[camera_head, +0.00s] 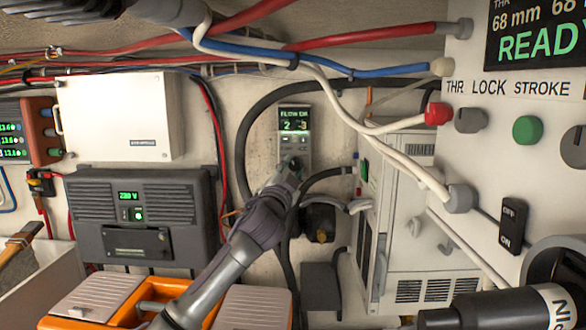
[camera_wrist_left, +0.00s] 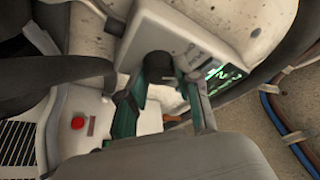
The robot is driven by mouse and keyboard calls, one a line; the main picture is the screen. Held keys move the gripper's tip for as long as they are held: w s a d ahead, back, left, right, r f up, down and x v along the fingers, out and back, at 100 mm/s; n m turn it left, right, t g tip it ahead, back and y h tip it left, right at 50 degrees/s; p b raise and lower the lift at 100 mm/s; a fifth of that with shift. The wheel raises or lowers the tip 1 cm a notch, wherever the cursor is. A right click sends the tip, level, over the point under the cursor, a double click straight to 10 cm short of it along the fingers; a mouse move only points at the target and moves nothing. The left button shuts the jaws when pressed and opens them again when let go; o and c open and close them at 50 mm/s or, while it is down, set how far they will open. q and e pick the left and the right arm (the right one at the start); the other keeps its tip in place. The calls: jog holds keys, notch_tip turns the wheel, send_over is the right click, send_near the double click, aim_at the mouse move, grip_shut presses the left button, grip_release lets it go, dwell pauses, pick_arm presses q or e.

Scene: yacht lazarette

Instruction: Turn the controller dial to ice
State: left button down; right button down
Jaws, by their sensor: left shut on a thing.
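The controller (camera_head: 294,117) is a slim pale panel on the wall, with a lit green display at its top. Its small text is hard to read, with digits like "2" and "3" below. The controller is tilted in the left wrist view (camera_wrist_left: 190,32), where its display (camera_wrist_left: 222,78) is cut by a finger. My left gripper (camera_head: 290,170) reaches up to the panel's lower part. In the wrist view its green-lined fingers are shut on the black dial (camera_wrist_left: 158,65). The dial's pointer and the ice mark cannot be made out.
A white cabinet (camera_head: 400,215) stands right of the controller. A grey unit (camera_head: 140,215) and a white box (camera_head: 118,117) are at left. An orange-and-grey case (camera_head: 95,298) lies below my arm. A black hose (camera_head: 240,150) loops round the controller; white cables (camera_head: 335,100) cross at upper right.

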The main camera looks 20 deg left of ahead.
pick_arm(q)
jog(key=m+h, duration=0.1)
jog(key=m, duration=0.1)
jog(key=m+g, duration=0.1)
jog(key=m, duration=0.2)
jog(key=shift+a+r+h, duration=0.1)
jog(key=shift+a+h, duration=0.05)
jog(key=shift+h, duration=0.25)
jog(key=shift+m+g, duration=1)
jog(key=shift+m, duration=1.2)
jog(key=c, duration=0.8)
grip_release()
jog(key=shift+s, duration=0.15)
jog(key=s, duration=0.7)
jog(key=s+a, duration=0.1)
jog(key=s, duration=0.3)
jog(key=shift+s+a, duration=0.1)
jog(key=shift+s, duration=0.25)
jog(key=shift+f, duration=0.2)
